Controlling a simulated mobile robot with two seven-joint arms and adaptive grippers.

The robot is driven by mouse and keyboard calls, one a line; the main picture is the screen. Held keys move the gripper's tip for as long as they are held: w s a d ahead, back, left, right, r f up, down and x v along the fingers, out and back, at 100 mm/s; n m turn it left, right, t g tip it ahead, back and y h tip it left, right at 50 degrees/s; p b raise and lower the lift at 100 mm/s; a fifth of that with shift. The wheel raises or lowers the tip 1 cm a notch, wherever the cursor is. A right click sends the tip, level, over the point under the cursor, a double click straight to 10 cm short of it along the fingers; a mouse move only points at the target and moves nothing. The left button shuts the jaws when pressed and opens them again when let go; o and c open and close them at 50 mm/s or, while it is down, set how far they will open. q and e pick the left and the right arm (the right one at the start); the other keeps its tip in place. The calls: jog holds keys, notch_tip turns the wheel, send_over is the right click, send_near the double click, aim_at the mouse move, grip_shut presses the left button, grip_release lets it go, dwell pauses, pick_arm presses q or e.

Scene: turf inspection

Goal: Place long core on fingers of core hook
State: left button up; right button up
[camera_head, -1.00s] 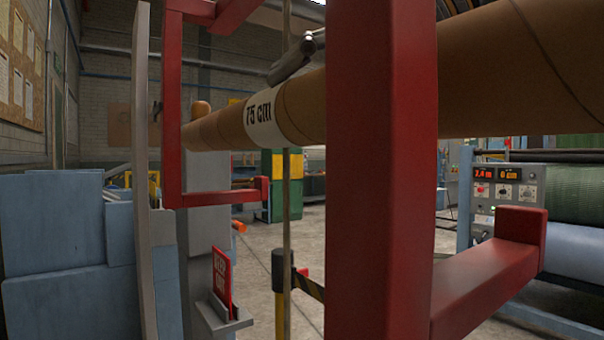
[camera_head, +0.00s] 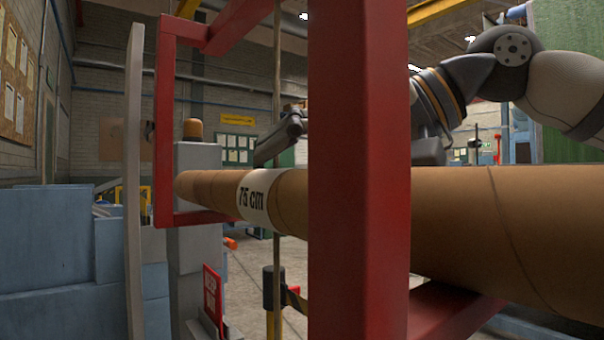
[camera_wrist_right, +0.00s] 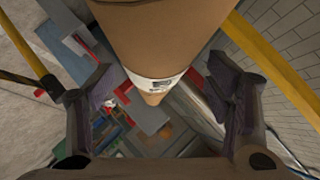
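The long core is a brown cardboard tube (camera_head: 470,215) with a white "75 cm" label (camera_head: 258,200). It lies across the picture behind the red post of the core hook (camera_head: 358,190). It is low over the hook's far finger (camera_head: 195,218) and near finger (camera_head: 445,310) and appears to rest on them. My right gripper (camera_head: 430,150) is over the core, partly hidden by the post. In the right wrist view its fingers (camera_wrist_right: 157,78) are spread apart, with the core (camera_wrist_right: 155,35) seen between them and gaps at both sides.
Blue-grey blocks (camera_head: 45,240) and a grey upright panel (camera_head: 135,180) stand at left. A red sign (camera_head: 212,300) stands below the core.

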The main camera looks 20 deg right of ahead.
jog(key=shift+s+d+r, duration=0.1)
jog(key=shift+d+r, duration=0.15)
jog(key=shift+r, duration=0.05)
jog(key=v, duration=1.1)
jog(key=shift+s+d, duration=0.15)
